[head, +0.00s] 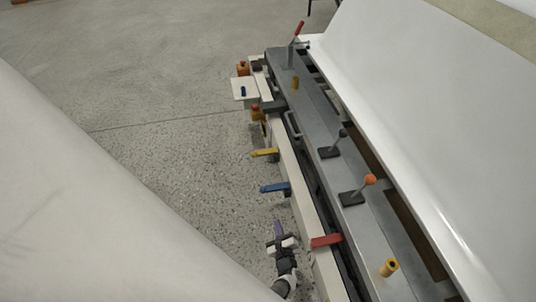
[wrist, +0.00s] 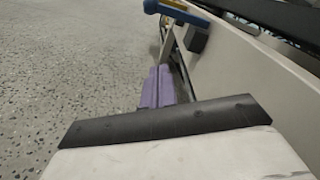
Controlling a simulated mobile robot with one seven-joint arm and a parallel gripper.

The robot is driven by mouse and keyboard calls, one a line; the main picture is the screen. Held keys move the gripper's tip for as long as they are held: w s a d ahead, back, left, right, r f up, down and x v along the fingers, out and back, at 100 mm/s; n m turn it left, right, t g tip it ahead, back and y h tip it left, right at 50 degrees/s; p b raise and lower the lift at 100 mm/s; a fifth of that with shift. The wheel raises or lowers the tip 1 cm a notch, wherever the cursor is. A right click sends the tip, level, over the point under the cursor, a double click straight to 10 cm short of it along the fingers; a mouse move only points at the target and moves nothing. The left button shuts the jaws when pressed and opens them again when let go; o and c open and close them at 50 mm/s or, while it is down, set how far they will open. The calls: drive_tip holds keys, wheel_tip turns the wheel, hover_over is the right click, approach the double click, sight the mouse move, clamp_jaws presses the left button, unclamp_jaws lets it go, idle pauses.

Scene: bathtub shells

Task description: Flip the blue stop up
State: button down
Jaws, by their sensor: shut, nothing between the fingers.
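The blue stop (head: 273,187) is a short flat bar that sticks out to the left from the side of the light rail, looking roughly level. In the wrist view the blue stop (wrist: 178,12) shows at the top edge, joined to a dark block on the rail. My gripper (head: 278,227) is on the near side of the stop, left of the rail, with its purple fingers pointing toward the stop. In the wrist view the purple fingers (wrist: 157,86) are together and empty, below the stop in the picture. A gap shows between fingertips and stop.
A yellow stop (head: 264,153) lies farther along the rail (head: 296,180), and a red stop (head: 326,241) is nearer, right of my gripper. Orange-knobbed (head: 369,180) and dark levers stand on the grey bench. A large white shell (head: 90,210) fills the left; speckled floor between is free.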

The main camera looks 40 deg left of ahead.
sight(274, 187)
drive_tip(key=w+a+r+b, duration=0.2)
drive_tip(key=w+a, duration=0.4)
drive_tip(key=a, duration=0.3)
drive_tip(key=shift+a+r+b, duration=0.35)
drive_tip(key=shift+r+b, duration=0.05)
drive_tip(key=shift+b, duration=0.4)
drive_tip(key=shift+w, duration=0.2)
